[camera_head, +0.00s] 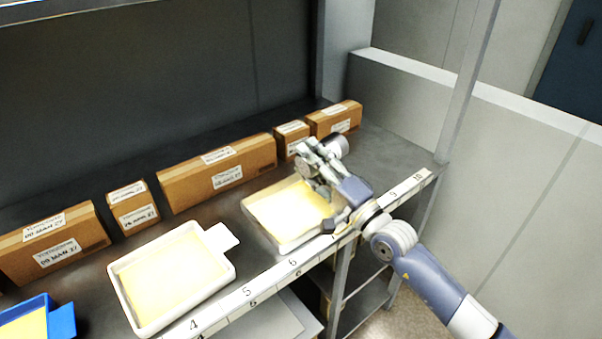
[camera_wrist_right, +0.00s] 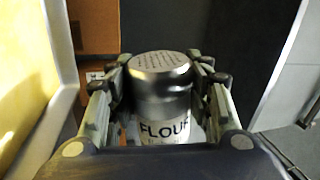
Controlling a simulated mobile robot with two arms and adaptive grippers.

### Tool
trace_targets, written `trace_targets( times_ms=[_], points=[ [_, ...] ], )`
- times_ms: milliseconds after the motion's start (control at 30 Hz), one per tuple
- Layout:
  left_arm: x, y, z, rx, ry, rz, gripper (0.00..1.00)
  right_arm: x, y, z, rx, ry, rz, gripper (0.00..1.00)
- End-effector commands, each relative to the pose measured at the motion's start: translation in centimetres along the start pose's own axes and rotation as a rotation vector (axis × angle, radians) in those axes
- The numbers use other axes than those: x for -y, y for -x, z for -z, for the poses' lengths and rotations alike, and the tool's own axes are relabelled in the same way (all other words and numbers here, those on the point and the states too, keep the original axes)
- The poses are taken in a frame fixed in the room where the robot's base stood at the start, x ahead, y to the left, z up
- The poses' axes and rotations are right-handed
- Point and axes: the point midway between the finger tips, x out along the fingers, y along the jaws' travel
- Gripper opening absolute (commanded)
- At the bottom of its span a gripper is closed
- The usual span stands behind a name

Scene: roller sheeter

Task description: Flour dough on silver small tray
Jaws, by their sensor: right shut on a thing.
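A flour shaker (camera_wrist_right: 160,85) with a perforated grey lid and a "FLOUR" label sits between the fingers of my right gripper (camera_wrist_right: 158,92) in the right wrist view. In the head view the right gripper (camera_head: 318,162) is shut on the shaker (camera_head: 334,146), at the back right edge of the silver tray (camera_head: 258,232). A pale yellow dough sheet (camera_head: 287,210) lies in that tray. The tray and dough also show at the left of the wrist view. I cannot tell whether flour is on the dough. My left gripper is not in view.
A white tray (camera_head: 229,272) with dough stands left of the silver one, and a blue tray (camera_head: 62,322) is at the lower left corner. Several cardboard boxes (camera_head: 217,172) line the back. A shelf post (camera_head: 468,80) rises at the right. Numbers mark the front edge.

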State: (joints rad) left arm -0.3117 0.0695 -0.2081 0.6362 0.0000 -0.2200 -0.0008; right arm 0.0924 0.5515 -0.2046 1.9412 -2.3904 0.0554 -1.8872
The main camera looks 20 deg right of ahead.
Motion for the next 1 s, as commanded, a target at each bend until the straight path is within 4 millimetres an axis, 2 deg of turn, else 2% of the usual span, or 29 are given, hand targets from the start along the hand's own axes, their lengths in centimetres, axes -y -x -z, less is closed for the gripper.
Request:
trace_targets(
  times_ms=[33,367,700,1000],
  points=[
    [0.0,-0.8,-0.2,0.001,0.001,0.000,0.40,-0.4,0.1,0.4,0.000,0.003,0.003,0.17],
    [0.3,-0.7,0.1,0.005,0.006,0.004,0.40,-0.1,0.0,0.5,0.000,-0.002,0.002,0.17],
    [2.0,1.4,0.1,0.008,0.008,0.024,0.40,0.7,-0.1,-3.4,0.000,-0.005,0.001,0.17],
    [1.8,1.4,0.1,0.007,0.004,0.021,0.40,0.5,-0.1,-3.8,0.000,0.000,0.001,0.17]
  ],
)
